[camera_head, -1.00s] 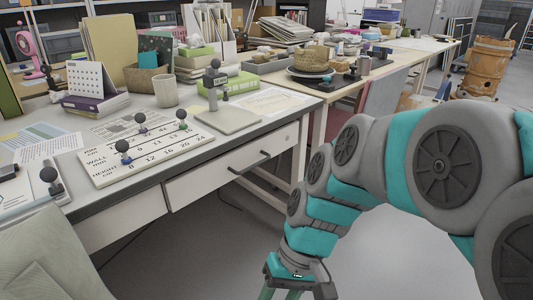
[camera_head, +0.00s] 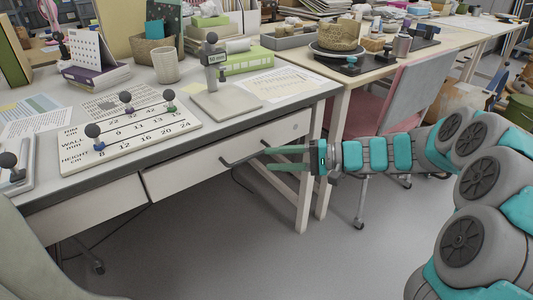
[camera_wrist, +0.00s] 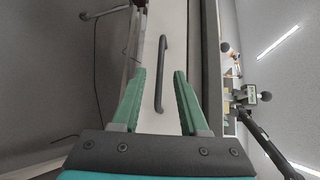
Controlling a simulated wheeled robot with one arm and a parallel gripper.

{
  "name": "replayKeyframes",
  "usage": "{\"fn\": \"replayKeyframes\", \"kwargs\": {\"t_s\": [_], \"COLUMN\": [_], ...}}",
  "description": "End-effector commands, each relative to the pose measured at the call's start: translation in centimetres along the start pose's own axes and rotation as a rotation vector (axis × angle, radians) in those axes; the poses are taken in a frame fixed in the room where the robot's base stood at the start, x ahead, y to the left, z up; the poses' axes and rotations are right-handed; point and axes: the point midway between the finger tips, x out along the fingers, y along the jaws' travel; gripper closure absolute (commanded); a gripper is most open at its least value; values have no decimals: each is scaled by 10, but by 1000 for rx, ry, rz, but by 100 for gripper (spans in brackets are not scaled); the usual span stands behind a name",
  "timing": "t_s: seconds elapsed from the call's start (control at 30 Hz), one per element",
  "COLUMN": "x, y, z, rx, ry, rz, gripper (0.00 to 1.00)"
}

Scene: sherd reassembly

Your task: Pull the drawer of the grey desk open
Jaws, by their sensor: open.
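The grey desk (camera_head: 215,125) has a pale drawer front (camera_head: 205,172) with a dark bar handle (camera_head: 240,158). The drawer looks closed. My gripper (camera_head: 268,158) is open, with green fingers pointing left toward the handle's right end. In the wrist view the dark handle (camera_wrist: 161,72) lies ahead, seen between the two open fingers of my gripper (camera_wrist: 160,85). Its near end reaches the level of the fingertips. The fingers are not closed on it, and I cannot tell whether they touch it.
On the desktop are a measuring board (camera_head: 130,128) with dark-knobbed pegs, a gauge stand (camera_head: 212,75), a mug (camera_head: 166,66) and books (camera_head: 95,75). A grey chair (camera_head: 418,90) stands to the right. The floor (camera_head: 270,255) before the desk is clear.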

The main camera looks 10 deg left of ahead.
Motion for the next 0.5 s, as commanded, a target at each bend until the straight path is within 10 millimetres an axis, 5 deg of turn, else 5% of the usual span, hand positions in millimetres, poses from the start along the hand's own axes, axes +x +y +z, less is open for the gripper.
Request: {"fn": "replayKeyframes", "kwargs": {"t_s": [0.17, 0.5], "x": [10, 60], "y": [-1, -1], "z": [-5, -3], "rx": [0, 1], "ry": [6, 2], "rz": [-11, -10], "gripper": [56, 56]}}
